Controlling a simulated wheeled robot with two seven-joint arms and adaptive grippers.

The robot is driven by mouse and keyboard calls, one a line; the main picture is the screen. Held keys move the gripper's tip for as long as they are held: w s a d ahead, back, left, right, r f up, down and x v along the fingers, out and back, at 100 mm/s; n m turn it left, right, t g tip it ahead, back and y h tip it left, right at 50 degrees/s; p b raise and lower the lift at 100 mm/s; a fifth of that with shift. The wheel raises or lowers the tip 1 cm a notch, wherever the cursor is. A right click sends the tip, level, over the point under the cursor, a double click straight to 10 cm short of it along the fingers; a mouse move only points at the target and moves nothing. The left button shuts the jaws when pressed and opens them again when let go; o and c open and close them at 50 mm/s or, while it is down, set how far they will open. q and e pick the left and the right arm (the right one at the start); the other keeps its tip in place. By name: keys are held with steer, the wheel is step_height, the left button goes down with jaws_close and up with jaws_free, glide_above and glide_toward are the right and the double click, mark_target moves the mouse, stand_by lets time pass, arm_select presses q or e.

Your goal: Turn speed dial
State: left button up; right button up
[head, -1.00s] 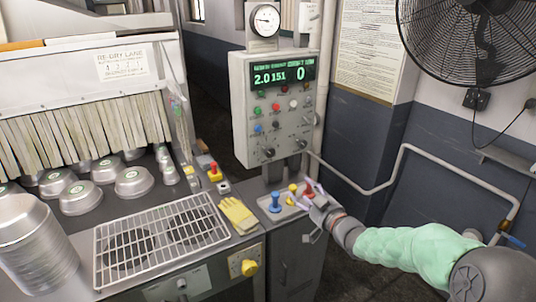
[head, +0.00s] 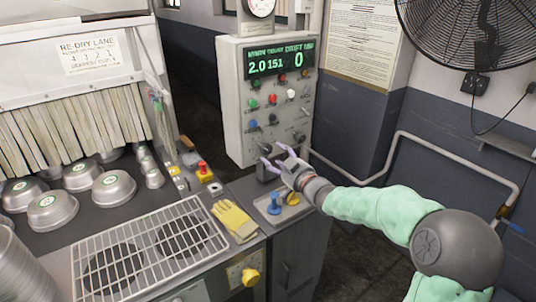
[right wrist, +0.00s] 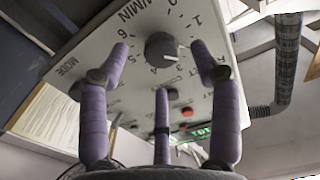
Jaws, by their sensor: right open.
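The speed dial (right wrist: 161,47) is a dark round knob on the grey control panel (head: 230,110), with a ring of printed numbers and "M/MIN" beside it in the right wrist view. In the head view, my right gripper covers much of the panel's lower left corner, where the dial is. My right gripper (head: 270,155) is open at the panel's lower part. In the right wrist view its three purple fingers (right wrist: 160,62) spread around the dial, which shows between the two upper fingertips. I cannot tell whether they touch it. My left gripper is out of view.
The display (head: 279,61) reads 2.0, 151 and 0. Yellow gloves (head: 234,220), a wire rack (head: 150,250) and several pans (head: 114,188) lie left.

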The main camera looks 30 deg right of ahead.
mark_target(268, 151)
steer(key=shift+w+a+b, duration=0.15)
steer(key=shift+w+b, duration=0.2)
steer(key=shift+w, duration=1.8)
steer(key=c, duration=1.1)
